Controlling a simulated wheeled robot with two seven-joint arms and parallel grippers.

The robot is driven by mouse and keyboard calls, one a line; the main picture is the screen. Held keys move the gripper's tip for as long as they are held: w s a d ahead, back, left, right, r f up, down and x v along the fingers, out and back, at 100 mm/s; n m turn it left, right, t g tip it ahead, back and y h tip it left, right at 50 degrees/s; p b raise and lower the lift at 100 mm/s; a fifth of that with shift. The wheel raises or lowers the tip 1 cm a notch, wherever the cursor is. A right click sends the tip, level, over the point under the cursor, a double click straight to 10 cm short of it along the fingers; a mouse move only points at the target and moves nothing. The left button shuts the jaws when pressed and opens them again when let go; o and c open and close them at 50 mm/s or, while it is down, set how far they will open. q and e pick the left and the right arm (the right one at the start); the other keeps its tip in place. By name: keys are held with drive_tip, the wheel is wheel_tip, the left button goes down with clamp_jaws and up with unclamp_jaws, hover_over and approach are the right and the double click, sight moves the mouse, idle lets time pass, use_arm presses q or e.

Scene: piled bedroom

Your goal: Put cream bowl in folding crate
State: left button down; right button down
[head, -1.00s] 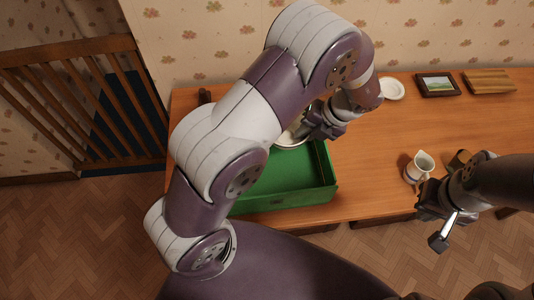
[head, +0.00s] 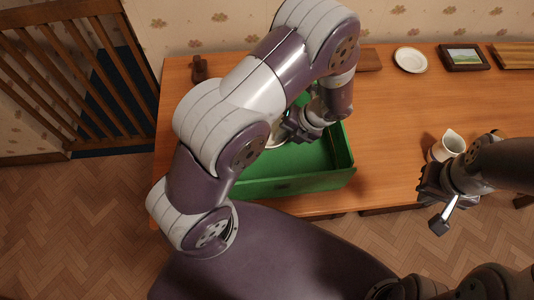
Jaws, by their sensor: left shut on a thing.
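The green folding crate (head: 300,183) stands open on the wooden table, partly hidden behind my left arm. My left gripper (head: 290,136) points down over the crate's interior and is shut on the cream bowl (head: 275,137). Only a slice of the bowl shows between my arm and gripper. It lies within the crate's outline; whether it touches the crate floor I cannot tell. My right gripper (head: 433,197) is at the table's front edge, below a white jug, and its jaws are unclear.
A white jug (head: 449,146) stands on the right of the table (head: 390,110). A white plate (head: 411,60), a framed picture (head: 464,57) and a wooden board (head: 515,56) lie along the back. A dark wooden object (head: 199,69) is at the back left.

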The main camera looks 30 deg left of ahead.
use_arm(q)
drive_tip(key=s+a+f, duration=0.1)
drive_tip(key=s+a, duration=0.1)
drive_tip(key=s+a+f, duration=0.2)
drive_tip(key=shift+s+a+f, duration=0.1)
drive_tip(key=shift+s+f, duration=0.05)
drive_tip(key=shift+a+f, duration=0.1)
drive_tip(key=shift+f, duration=2.05)
drive_tip(key=shift+f, duration=0.1)
drive_tip(key=c, duration=1.2)
unclamp_jaws()
drive_tip(key=shift+s, duration=0.1)
